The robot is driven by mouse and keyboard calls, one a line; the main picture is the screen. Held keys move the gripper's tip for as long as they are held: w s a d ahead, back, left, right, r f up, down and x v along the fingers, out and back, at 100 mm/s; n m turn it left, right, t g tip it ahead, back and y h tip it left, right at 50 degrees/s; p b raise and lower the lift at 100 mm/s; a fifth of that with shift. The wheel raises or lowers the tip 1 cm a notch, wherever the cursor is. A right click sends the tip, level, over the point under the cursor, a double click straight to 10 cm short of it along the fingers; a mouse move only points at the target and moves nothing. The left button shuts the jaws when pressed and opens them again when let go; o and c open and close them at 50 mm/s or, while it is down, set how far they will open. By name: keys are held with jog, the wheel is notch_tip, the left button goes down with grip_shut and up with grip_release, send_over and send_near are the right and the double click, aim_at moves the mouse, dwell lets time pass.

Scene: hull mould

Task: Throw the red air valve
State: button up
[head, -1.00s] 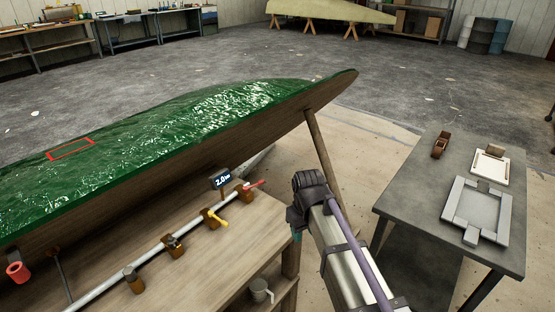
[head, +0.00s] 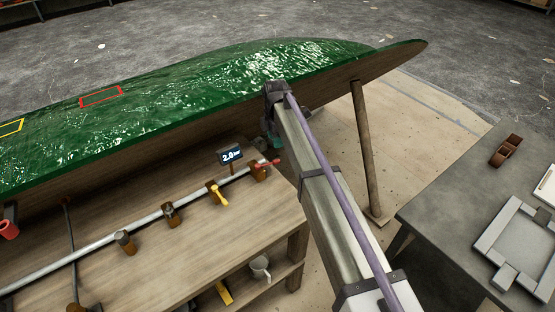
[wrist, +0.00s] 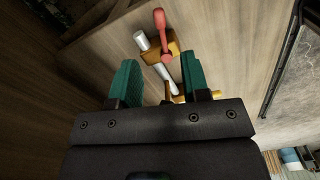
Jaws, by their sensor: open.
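The red air valve (head: 268,165) is at the right end of a grey pipe on the wooden bench. Its red lever (wrist: 160,35) and orange-brown body show in the wrist view, beyond my fingertips. My gripper (wrist: 160,75) is open and empty, with teal fingers apart on either side of the pipe's line in the picture. It does not appear to touch the red lever. In the head view my gripper (head: 268,142) is partly hidden by my arm, close to the red valve. A yellow-handled valve (head: 219,196) is left of it, and its handle shows behind the right finger in the wrist view.
A pressure display (head: 230,155) reading 2.0 stands beside the red valve. The green hull (head: 190,105) overhangs behind the bench, with a wooden prop (head: 364,150) at right. A grey table (head: 445,210) stands at right. More valves line the pipe (head: 85,248).

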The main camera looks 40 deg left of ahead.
aim_at(276, 160)
notch_tip(276, 160, down, 10)
jog(key=b, duration=0.9)
jog(key=shift+f, duration=0.1)
grip_shut()
